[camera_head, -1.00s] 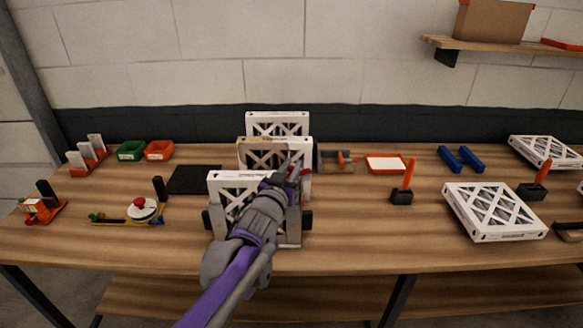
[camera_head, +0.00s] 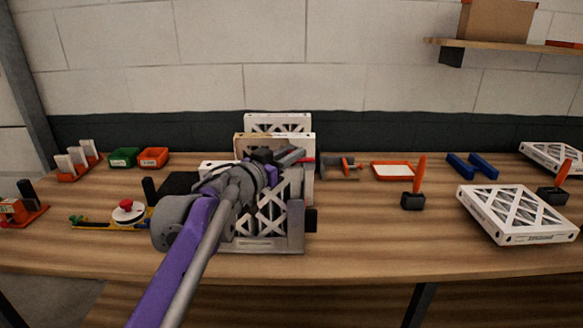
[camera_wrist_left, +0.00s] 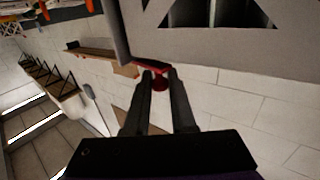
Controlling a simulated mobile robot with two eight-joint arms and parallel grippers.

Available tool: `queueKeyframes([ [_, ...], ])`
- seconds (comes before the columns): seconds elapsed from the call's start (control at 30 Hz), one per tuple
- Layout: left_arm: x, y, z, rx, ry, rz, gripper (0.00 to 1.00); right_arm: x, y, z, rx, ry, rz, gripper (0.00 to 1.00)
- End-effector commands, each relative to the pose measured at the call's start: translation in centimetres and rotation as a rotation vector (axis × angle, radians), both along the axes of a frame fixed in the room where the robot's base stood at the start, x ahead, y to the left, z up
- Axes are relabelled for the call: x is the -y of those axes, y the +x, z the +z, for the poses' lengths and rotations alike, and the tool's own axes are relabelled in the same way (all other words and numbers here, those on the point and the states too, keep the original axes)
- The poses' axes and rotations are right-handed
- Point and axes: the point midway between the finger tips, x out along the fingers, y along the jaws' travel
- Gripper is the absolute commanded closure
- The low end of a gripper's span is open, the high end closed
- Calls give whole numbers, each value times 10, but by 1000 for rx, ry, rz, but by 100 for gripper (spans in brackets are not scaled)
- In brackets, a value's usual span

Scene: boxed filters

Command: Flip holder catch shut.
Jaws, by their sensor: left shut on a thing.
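A grey holder (camera_head: 296,222) stands at the front middle of the bench with a white lattice filter (camera_head: 268,213) upright in it. The red catch (camera_wrist_left: 160,82) is between my left fingertips in the left wrist view, near a grey bar and a pale panel. My left gripper (camera_head: 298,158) is at the holder's top right, shut on the red catch. In the head view my gripper and arm cover much of the holder and filter, and the catch's exact angle is hard to tell. My right gripper is not in view.
More boxed filters (camera_head: 278,122) stand upright just behind the holder. A lattice filter (camera_head: 515,213) lies at right, near a black block with an orange handle (camera_head: 414,190). Green (camera_head: 124,157) and orange bins sit back left.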

Motion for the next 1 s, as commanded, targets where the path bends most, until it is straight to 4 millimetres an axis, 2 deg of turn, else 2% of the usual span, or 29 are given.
queueKeyframes([
  [0.23, -2, 8, 4, -1, 0, -160, 100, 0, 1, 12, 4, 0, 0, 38],
  [0.6, -1, 7, 2, -3, 0, -185, 100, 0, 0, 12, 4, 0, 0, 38],
  [0.63, -1, 7, 2, -3, 0, -185, 75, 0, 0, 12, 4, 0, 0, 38],
  [0.8, -1, 7, 2, -3, 0, -184, 46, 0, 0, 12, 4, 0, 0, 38],
  [1.0, -1, 8, 2, -3, 0, -183, 46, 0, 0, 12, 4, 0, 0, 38],
])
